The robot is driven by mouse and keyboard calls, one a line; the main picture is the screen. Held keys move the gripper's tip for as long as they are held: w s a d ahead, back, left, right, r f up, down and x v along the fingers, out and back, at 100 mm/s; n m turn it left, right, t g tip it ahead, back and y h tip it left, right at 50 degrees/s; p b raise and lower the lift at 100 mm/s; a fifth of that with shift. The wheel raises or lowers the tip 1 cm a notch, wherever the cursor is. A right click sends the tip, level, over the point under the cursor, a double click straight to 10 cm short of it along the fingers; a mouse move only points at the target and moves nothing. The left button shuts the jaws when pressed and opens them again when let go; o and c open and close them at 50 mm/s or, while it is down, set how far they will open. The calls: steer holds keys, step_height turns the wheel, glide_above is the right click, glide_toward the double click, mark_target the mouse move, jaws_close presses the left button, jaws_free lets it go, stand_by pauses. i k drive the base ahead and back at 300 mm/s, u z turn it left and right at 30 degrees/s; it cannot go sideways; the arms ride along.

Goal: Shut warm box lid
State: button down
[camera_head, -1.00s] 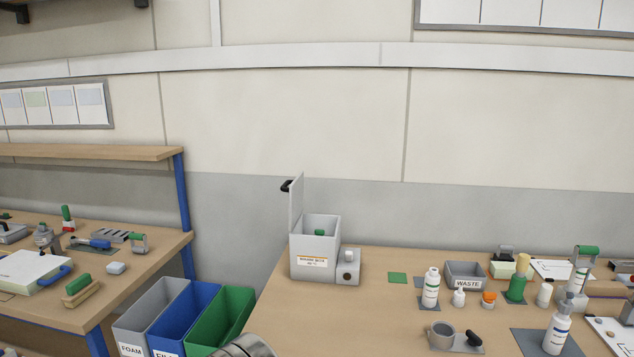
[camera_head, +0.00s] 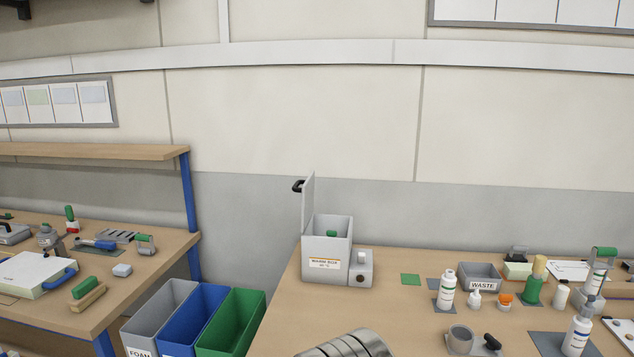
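The warm box (camera_head: 327,268) is a light grey open-topped box with a label on its front, standing at the back left of the right-hand bench. Its lid (camera_head: 308,203) stands upright, open, on the left side of the box, with a black handle (camera_head: 298,186) on its outer face. A green-topped item (camera_head: 332,233) shows inside the box. A small grey unit with a dark knob (camera_head: 360,278) is joined to the right side of the box. My gripper is not in view; only a metallic rounded part of my arm shows at the bottom edge.
Bins in grey (camera_head: 147,327), blue (camera_head: 196,318) and green (camera_head: 236,320) stand left of the bench. A green pad (camera_head: 411,279), bottles, a waste bin (camera_head: 479,276) and a grey cup (camera_head: 460,338) lie to the right. The bench in front of the box is mostly clear.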

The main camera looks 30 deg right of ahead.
mark_target(307, 190)
steer(key=u, duration=0.05)
steer(key=i, duration=1)
steer(key=z, duration=0.05)
